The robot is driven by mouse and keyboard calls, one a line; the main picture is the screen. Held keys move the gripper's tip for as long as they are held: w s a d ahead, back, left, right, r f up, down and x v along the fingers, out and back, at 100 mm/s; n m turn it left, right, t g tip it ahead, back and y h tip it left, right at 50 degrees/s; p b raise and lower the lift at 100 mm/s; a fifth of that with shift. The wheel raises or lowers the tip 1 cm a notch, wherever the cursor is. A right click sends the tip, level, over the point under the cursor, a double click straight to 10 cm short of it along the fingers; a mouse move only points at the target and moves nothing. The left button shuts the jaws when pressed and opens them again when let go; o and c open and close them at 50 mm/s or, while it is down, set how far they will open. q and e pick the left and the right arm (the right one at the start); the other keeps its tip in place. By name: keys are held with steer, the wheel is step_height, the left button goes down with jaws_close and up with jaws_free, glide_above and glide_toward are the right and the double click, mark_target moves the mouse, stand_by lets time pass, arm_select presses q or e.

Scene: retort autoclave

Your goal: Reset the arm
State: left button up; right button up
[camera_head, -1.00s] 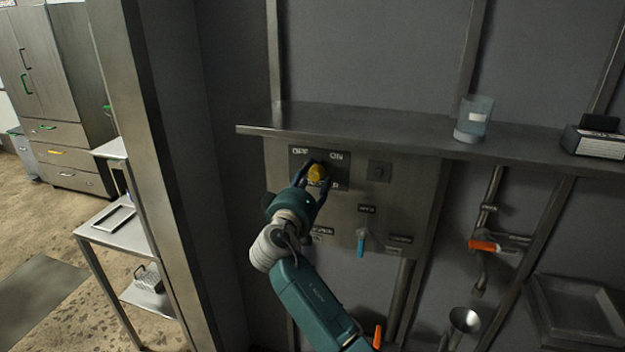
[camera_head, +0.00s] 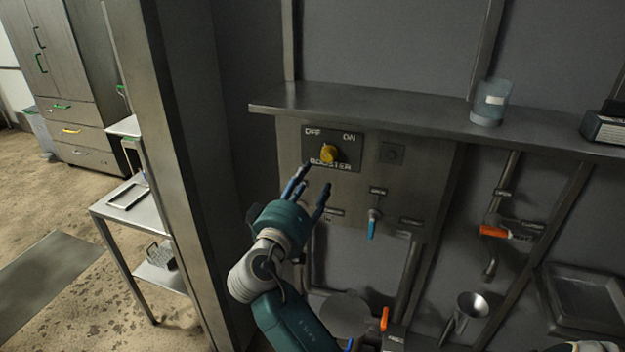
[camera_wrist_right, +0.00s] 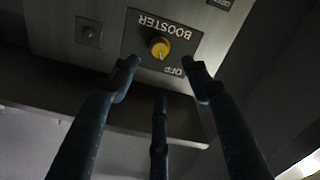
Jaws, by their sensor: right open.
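My right gripper (camera_head: 312,186) is open and empty, below and in front of the booster panel in the head view. Its three dark fingers (camera_wrist_right: 160,75) also show spread in the right wrist view. The yellow booster knob (camera_head: 328,153) sits on a dark plate (camera_head: 348,141) marked OFF, ON and BOOSTER. The knob also shows beyond the fingertips in the right wrist view (camera_wrist_right: 159,47), apart from them. A pale part at the lower right edge of the head view may be my other arm, but my left gripper does not show.
A metal shelf (camera_head: 420,115) juts out above the panel, with a clear cup (camera_head: 490,101) and a dark box (camera_head: 606,125) on it. Blue (camera_head: 372,228) and orange (camera_head: 493,231) valve handles are to the right. A metal post (camera_head: 175,150) stands at the left.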

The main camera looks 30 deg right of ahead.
stand_by(0.4)
steer(key=w+a+f+n+y, duration=0.1)
steer(key=a+f+n+y, duration=0.2)
steer(key=f, duration=0.9)
steer(key=w+a+f+n+y, duration=0.1)
steer(key=a+f+n+y, duration=0.15)
steer(key=f, duration=0.95)
steer(key=s+a+f+g+y+b, duration=0.1)
steer(key=s+a+f+g+y, duration=0.1)
steer(key=s+f, duration=0.65)
steer(key=s+a+f+n+g+y, duration=0.1)
steer(key=s+f+y, duration=0.15)
steer(key=f, duration=1.15)
steer(key=s+a+f+g+y+b, duration=0.1)
steer(key=s+a+f+g, duration=0.1)
steer(key=s+f, duration=0.7)
steer(key=s+f+m+g+y, duration=0.1)
steer(key=s+f+g, duration=0.1)
steer(key=s+f, duration=0.4)
steer(key=s+f+m+g+y, duration=0.1)
steer(key=s+f, duration=0.6)
steer(key=s, duration=1)
steer(key=s+f+m+g, duration=0.1)
steer(key=s+f+g, duration=0.1)
steer(key=s+f, duration=0.4)
steer(key=s+d, duration=0.1)
steer(key=s, duration=0.4)
steer(key=shift+s+f+g+y+b, duration=0.2)
steer(key=shift+s+g+y+b, duration=0.1)
steer(key=shift+s+y, duration=0.1)
